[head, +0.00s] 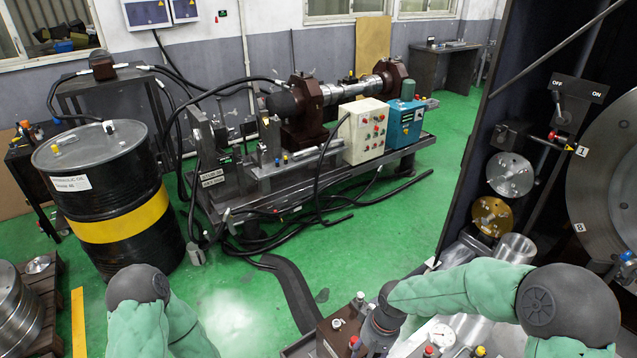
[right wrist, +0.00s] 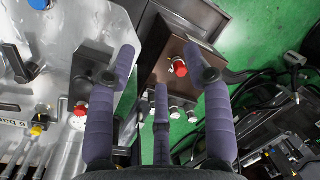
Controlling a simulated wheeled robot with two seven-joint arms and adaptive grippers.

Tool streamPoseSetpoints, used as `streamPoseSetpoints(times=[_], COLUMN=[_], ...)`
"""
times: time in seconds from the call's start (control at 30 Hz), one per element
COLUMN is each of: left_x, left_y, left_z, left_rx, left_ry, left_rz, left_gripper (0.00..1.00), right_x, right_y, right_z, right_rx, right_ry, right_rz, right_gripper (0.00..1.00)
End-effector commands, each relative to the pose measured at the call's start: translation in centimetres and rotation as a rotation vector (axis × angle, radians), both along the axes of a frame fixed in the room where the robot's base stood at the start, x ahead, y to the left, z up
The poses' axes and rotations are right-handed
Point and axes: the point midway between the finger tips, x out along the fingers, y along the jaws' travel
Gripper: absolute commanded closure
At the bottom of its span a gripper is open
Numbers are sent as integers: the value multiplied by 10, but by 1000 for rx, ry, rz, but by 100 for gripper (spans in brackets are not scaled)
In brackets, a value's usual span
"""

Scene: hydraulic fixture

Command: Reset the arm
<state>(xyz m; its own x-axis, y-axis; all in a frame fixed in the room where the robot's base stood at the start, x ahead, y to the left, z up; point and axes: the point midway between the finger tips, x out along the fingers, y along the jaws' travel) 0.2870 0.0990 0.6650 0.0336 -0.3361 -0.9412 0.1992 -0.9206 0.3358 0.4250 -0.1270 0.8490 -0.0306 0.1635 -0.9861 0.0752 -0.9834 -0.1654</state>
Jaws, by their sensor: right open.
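My right arm (head: 455,288) comes in from the right in green sleeves and reaches over the bench at the bottom centre. Its gripper is not clearly shown in the head view. In the right wrist view my right gripper (right wrist: 166,62) is open and empty, with purple padded fingers spread apart. Below it is a brown box (right wrist: 166,45) with a red button (right wrist: 180,67), seen between the fingers. My left arm (head: 145,300) shows at the bottom left; its gripper is out of view.
A black oil drum (head: 105,150) with a yellow band stands at left. A hydraulic rig (head: 290,180) with hoses on the floor is at centre. A dark panel with an ON/OFF lever (head: 563,112) stands at right. Green floor (head: 400,230) is open between rig and bench.

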Motion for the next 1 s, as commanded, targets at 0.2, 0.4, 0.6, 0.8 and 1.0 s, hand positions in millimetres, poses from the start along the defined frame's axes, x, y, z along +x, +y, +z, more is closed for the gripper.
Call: streamPoseSetpoints(times=[0.2, 0.4, 0.6, 0.8, 1.0], left_x=[0, 0, 0, 0, 0], left_y=[0, 0, 0, 0, 0], left_z=[0, 0, 0, 0, -26], left_rx=[0, 0, 0, 0, 0], left_ry=[0, 0, 0, 0, 0], left_rz=[0, 0, 0, 0, 0], left_gripper=[60, 60, 60, 60, 60], right_x=[-33, -73, -106, -136, -139], right_y=[18, 30, 32, 29, 28], right_z=[-69, -126, -160, -181, -210], right_rx=[106, 178, 193, 181, 177], right_ry=[30, 29, 22, 16, 6], right_rz=[-51, -141, -216, -276, -284], right_gripper=[49, 49, 49, 49, 49])
